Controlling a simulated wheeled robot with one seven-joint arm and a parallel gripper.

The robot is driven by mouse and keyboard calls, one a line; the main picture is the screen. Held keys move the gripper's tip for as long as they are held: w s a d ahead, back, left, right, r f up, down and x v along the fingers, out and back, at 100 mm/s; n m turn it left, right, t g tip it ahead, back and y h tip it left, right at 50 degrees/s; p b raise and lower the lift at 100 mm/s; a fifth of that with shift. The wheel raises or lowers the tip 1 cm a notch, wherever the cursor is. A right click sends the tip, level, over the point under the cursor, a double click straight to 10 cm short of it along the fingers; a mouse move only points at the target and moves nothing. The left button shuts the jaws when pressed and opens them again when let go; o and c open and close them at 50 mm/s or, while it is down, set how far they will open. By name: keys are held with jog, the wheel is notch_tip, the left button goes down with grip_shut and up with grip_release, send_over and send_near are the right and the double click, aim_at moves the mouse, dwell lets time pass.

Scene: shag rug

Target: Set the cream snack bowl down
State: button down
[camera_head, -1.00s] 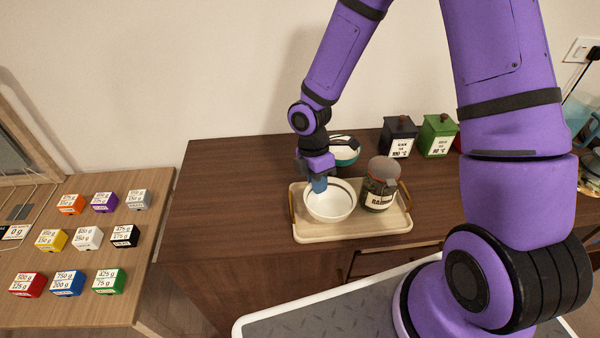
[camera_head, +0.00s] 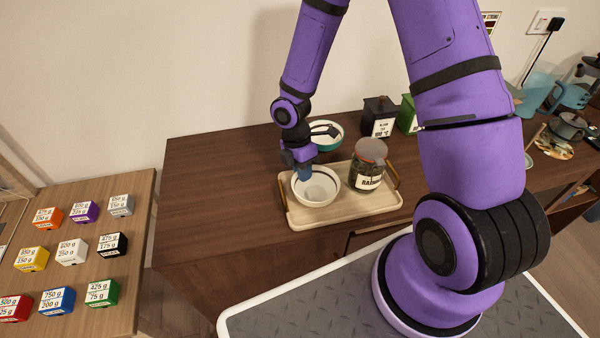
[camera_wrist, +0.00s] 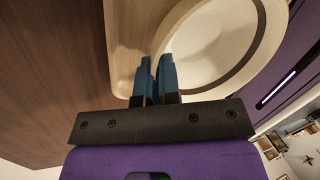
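The cream snack bowl (camera_head: 318,196) is upright over the left part of a pale wooden tray (camera_head: 342,214). I cannot tell whether its base touches the tray. My gripper (camera_head: 304,173) is at the bowl's back-left rim. In the wrist view, the blue fingers of my gripper (camera_wrist: 154,75) stand close together with the bowl's rim between them. The bowl (camera_wrist: 215,45) fills the upper right there, with a dark band around its inside, and the tray (camera_wrist: 125,40) shows beside it.
A jar (camera_head: 368,166) with a reddish lid stands on the tray, right of the bowl. A teal bowl (camera_head: 328,140) is behind my gripper. Black (camera_head: 380,117) and green (camera_head: 407,115) canisters stand farther back. The tabletop (camera_head: 220,190) left of the tray is clear.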

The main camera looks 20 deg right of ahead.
jog(key=c, duration=1.3)
grip_release()
jog(key=shift+f, duration=0.1)
jog(key=shift+c, duration=0.2)
notch_tip(320, 180, up, 22)
jog(key=d+m+t+h, duration=0.1)
jog(key=d+m+t, duration=0.1)
jog(key=m, duration=0.3)
jog(key=s+d+r+m+t, duration=0.2)
jog(key=s+r+m+t, duration=0.1)
jog(key=s+r+m, duration=0.4)
jog(key=s+d+r+m+t+y, duration=0.1)
jog(key=s+d+r+m+t, duration=0.1)
jog(key=s+r+m, duration=0.6)
notch_tip(320, 180, up, 4)
jog(key=s+t, duration=0.1)
jog(key=s, duration=0.1)
jog(key=shift+s+f+t+y, duration=0.2)
jog(key=shift+s+t+y, duration=0.1)
jog(key=shift+s, duration=0.1)
jog(key=shift+d, duration=0.15)
